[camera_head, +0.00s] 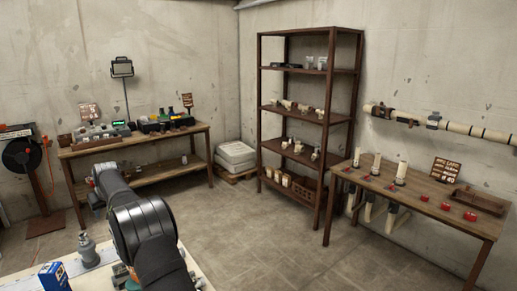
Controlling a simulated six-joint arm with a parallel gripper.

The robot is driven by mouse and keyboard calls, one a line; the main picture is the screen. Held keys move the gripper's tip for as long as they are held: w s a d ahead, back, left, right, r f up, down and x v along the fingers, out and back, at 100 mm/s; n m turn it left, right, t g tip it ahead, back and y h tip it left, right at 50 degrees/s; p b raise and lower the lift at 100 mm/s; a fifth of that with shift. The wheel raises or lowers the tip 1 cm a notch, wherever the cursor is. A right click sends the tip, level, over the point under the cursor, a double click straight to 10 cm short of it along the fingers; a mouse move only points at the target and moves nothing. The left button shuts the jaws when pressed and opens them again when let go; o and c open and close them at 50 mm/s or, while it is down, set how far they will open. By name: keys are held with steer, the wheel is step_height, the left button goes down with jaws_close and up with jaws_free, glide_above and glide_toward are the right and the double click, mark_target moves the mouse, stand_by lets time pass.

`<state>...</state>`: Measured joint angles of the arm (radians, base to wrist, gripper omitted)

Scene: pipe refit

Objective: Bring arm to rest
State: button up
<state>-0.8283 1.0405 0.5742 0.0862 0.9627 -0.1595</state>
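My dark arm rises from the bottom edge of the head view, left of centre, and bends away toward the left workbench. Its far end, with my gripper (94,190), shows only as a small, partly hidden shape in front of that bench's left end. The fingers cannot be made out, and I cannot tell whether they hold anything.
A workbench (150,143) with equipment stands at the back left. A brown shelf rack (332,120) holds small parts. A right-hand table (420,200) carries upright pipes and red parts. A blue box (54,278) and grey fitting (88,252) are near me. The middle floor is clear.

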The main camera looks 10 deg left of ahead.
steer(key=s+d+f+n+g, duration=0.2)
steer(key=s+f, duration=0.3)
steer(key=s, duration=0.5)
steer(key=s+d+f+n+g+y, duration=0.1)
steer(key=s+d+f+n, duration=0.2)
steer(key=s, duration=0.6)
steer(key=shift+s+f+n+g, duration=0.4)
steer(key=shift+f+n, duration=0.6)
steer(key=shift+f, duration=0.15)
steer(key=shift+d, duration=0.1)
steer(key=w+a+r+m+t, duration=0.1)
steer(key=w+r, duration=0.3)
steer(key=w, duration=0.4)
steer(key=w+a+r+m+t, duration=0.1)
steer(key=w+a+r+m, duration=0.2)
steer(key=w, duration=0.5)
steer(key=shift+w+a+r+m+t+h, duration=0.15)
steer(key=shift+a+r+m+t+h, duration=0.2)
steer(key=shift+r+m, duration=0.35)
steer(key=shift+f, duration=0.1)
